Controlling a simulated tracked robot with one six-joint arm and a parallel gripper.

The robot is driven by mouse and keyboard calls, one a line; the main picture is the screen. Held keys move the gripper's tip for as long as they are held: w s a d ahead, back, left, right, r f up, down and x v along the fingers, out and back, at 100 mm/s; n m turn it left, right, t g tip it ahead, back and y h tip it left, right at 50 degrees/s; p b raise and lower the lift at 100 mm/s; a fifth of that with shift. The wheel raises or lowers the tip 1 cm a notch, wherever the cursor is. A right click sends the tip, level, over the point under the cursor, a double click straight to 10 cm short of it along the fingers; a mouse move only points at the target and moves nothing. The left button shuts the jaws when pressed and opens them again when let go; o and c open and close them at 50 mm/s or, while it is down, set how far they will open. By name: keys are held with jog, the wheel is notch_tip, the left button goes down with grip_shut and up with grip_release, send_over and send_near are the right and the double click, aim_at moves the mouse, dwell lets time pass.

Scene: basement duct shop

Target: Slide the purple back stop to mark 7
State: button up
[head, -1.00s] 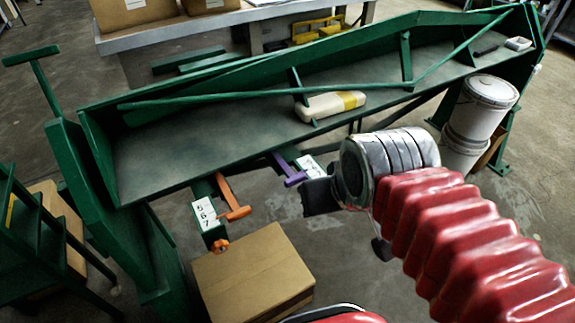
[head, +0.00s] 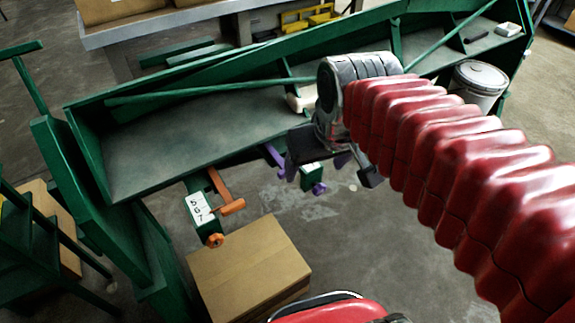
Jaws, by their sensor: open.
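The purple back stop (head: 273,155) is on a short green arm (head: 311,178) below the front edge of the green brake. My gripper (head: 335,162) is open over it and hides much of it and its scale. A purple part shows between the dark fingers, and a purple knob (head: 319,188) shows at the green arm's end. I cannot read the purple stop's mark. I cannot tell whether the fingers touch it.
An orange stop (head: 230,206) with a white number scale (head: 199,209) and orange knob is to the left. A cardboard box (head: 248,268) stands below it. A white bucket (head: 480,85) is at right. Bare floor lies right of the box.

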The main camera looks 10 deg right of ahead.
jog(key=shift+o, duration=0.3)
jog(key=w+f+n+g, duration=0.1)
jog(key=w+f+g, duration=0.1)
jog(key=w, duration=0.9)
jog(key=w+f+n+g, duration=0.1)
jog(key=w+f+g, duration=0.1)
jog(key=w+f, duration=0.5)
jog(key=w, duration=0.3)
jog(key=shift+n, duration=0.4)
notch_tip(320, 180, down, 14)
jog(key=shift+r, duration=0.1)
jog(key=shift+c, duration=0.4)
jog(key=c, duration=1.4)
jog(key=s, duration=0.1)
jog(key=s+d, duration=0.1)
jog(key=s, duration=0.1)
jog(key=shift+s, duration=0.1)
jog(key=shift+c, duration=0.2)
